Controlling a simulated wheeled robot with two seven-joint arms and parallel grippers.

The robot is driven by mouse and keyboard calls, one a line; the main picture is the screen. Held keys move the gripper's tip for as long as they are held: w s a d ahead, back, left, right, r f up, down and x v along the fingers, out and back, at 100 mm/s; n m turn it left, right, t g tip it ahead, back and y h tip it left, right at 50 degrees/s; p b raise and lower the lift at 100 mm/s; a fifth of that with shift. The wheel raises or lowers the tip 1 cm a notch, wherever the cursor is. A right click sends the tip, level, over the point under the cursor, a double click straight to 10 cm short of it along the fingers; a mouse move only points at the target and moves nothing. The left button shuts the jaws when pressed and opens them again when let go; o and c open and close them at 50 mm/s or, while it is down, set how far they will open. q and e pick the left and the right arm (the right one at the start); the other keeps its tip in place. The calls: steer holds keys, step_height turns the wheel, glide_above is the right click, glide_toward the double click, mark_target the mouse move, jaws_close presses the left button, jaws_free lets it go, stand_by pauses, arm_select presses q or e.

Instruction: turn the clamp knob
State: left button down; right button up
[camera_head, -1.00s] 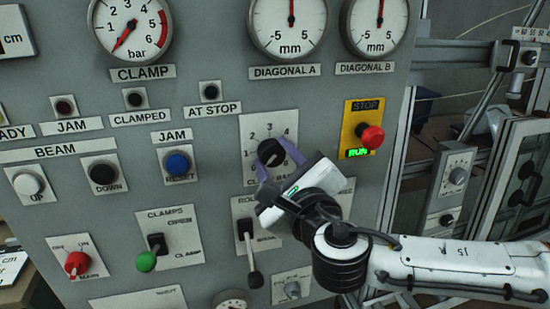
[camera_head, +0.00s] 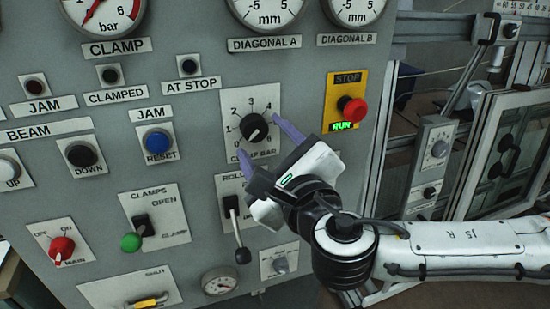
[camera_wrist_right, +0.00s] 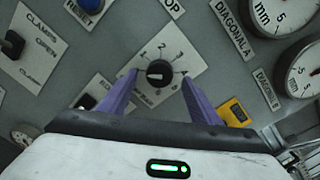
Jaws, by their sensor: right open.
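The clamp knob (camera_head: 254,127) is a round black knob with a pale mark, on a white plate (camera_head: 270,103) with a numbered scale, labelled for clamp bar. My right gripper (camera_head: 262,138) is open, its two purple fingers just off the knob, at its right and lower side in the head view. In the right wrist view the knob (camera_wrist_right: 159,73) sits between and slightly beyond the two spread fingertips (camera_wrist_right: 159,77), with a gap on each side. The pale mark points left there. My left gripper is not in view.
A red stop button (camera_head: 351,110) on a yellow plate is right of the knob. The black-handled roller lever (camera_head: 238,235) is below the gripper. The blue reset button (camera_head: 158,142) and green-tipped clamps lever (camera_head: 132,241) are to the left. Gauges line the top.

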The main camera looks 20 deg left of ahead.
steer(key=v, duration=0.6)
steer(key=shift+s+d+b, duration=0.25)
steer(key=shift+s+b, duration=0.05)
steer(key=shift+b, duration=0.15)
